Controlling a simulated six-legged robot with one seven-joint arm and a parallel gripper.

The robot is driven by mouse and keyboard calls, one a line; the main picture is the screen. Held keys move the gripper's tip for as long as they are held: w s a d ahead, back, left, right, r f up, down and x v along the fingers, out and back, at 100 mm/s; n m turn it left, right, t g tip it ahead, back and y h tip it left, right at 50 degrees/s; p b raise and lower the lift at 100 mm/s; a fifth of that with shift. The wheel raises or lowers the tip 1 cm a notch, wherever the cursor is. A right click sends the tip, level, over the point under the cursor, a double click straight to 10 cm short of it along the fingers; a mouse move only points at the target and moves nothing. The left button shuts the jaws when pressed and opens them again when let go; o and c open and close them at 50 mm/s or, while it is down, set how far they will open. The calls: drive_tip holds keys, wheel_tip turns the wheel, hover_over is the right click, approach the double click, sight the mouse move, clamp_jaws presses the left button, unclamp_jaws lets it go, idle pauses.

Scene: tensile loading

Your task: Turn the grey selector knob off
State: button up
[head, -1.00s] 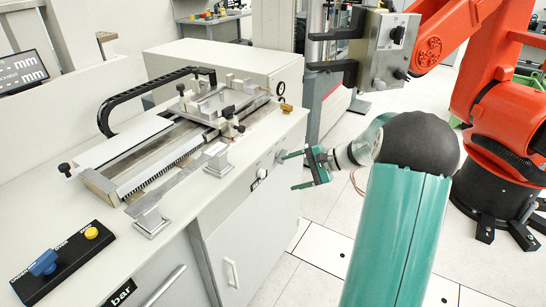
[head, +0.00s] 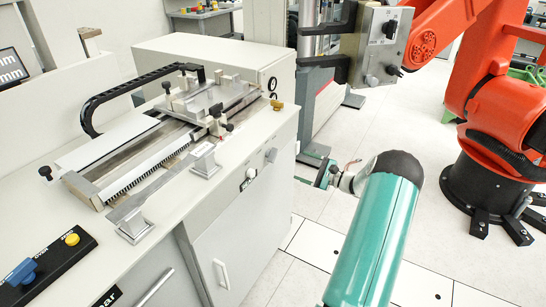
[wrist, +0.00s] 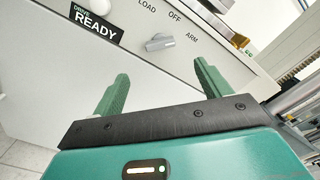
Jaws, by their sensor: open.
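The grey selector knob (wrist: 158,42) is on the light cabinet front in the wrist view, with LOAD, OFF and ARM printed around it. Its bar lies nearly level, its right end towards ARM. In the head view the knob (head: 271,155) is on the cabinet face below the worktop edge. My gripper (wrist: 162,72) is open and empty, its two green fingers either side of the knob's position in the picture but short of it. In the head view my gripper (head: 308,170) is to the right of the knob, apart from the cabinet; its fingertips are small there.
A black READY label (wrist: 96,25) is left of the knob. A yellow knob (head: 277,105) is at the worktop edge above. A test rig (head: 160,140) lies on the worktop. A grey control box (head: 382,45) and an orange robot arm (head: 490,110) stand behind. The floor between is clear.

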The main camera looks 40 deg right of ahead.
sight(276, 156)
drive_tip(key=x, duration=1.2)
drive_tip(key=c, duration=1)
